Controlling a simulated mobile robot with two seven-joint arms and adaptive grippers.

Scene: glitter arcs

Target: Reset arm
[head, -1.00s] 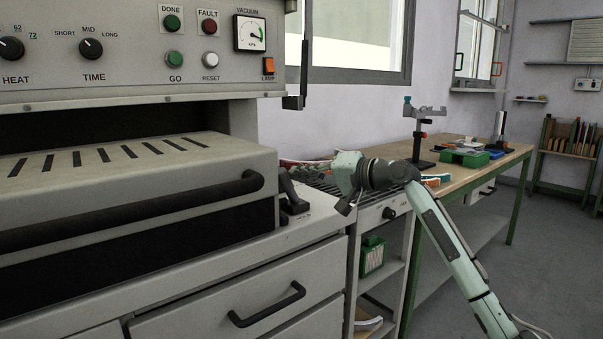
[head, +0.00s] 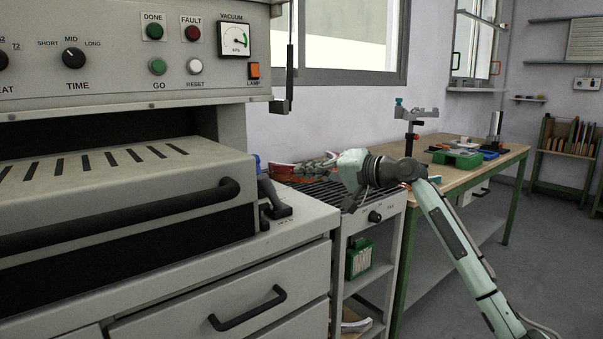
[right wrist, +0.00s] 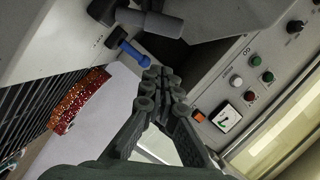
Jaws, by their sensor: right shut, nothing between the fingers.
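My right arm comes in from the lower right in the head view, with its pale green and dark wrist over the slatted rack. My right gripper (head: 351,201) hangs to the right of the grey machine and its black lever (head: 274,201), apart from both. My left gripper is not in view.
The machine's front handle (head: 130,205) and drawer handle (head: 248,308) stick out. Red glittery pieces (right wrist: 80,101) lie on the slatted rack (head: 388,198). A blue-handled item (right wrist: 130,47) is beside the machine. A wooden bench (head: 500,162) stands behind; floor at right is clear.

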